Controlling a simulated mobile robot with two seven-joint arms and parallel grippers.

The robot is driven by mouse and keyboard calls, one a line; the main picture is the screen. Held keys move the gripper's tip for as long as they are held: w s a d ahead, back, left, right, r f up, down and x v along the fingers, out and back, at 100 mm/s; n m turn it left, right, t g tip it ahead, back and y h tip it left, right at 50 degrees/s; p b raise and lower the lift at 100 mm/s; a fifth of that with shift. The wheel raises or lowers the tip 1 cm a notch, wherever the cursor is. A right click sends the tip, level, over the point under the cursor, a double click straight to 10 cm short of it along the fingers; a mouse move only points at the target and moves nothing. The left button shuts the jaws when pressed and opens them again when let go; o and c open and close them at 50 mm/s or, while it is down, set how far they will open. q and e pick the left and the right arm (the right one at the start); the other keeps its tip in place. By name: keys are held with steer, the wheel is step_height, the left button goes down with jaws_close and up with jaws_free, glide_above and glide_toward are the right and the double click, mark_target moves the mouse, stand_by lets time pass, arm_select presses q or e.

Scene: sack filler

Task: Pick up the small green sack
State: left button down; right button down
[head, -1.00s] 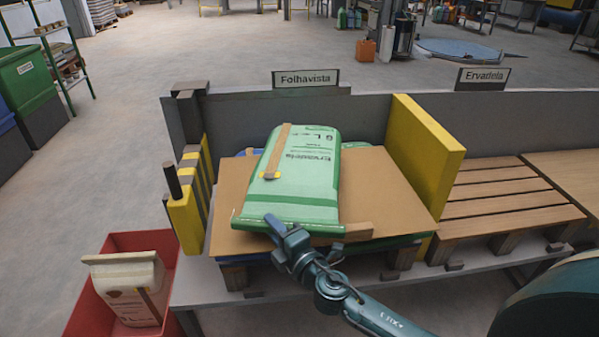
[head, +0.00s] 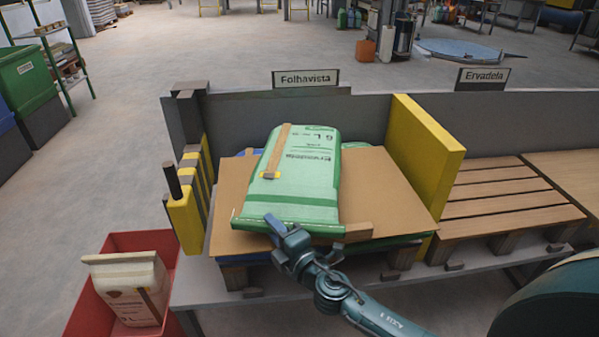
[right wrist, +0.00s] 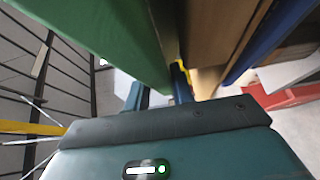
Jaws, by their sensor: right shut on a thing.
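The small green sack (head: 305,185), light green with dark green edges and a brown strip, lies on a brown cardboard sheet (head: 390,192) below the "Folhavista" sign (head: 305,78). My right gripper (head: 274,222) is at the sack's near edge and shut on it. In the right wrist view the green sack (right wrist: 105,35) fills the upper left, close against the fingers (right wrist: 160,92). The hold itself is partly hidden there. My left gripper is not in view.
Blue and green sacks lie under the cardboard on a pallet. A yellow panel (head: 425,155) stands to the right and a yellow post (head: 186,220) to the left. A red bin (head: 145,241) holds a white sack (head: 128,290). An empty slatted pallet (head: 500,198) is at the right.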

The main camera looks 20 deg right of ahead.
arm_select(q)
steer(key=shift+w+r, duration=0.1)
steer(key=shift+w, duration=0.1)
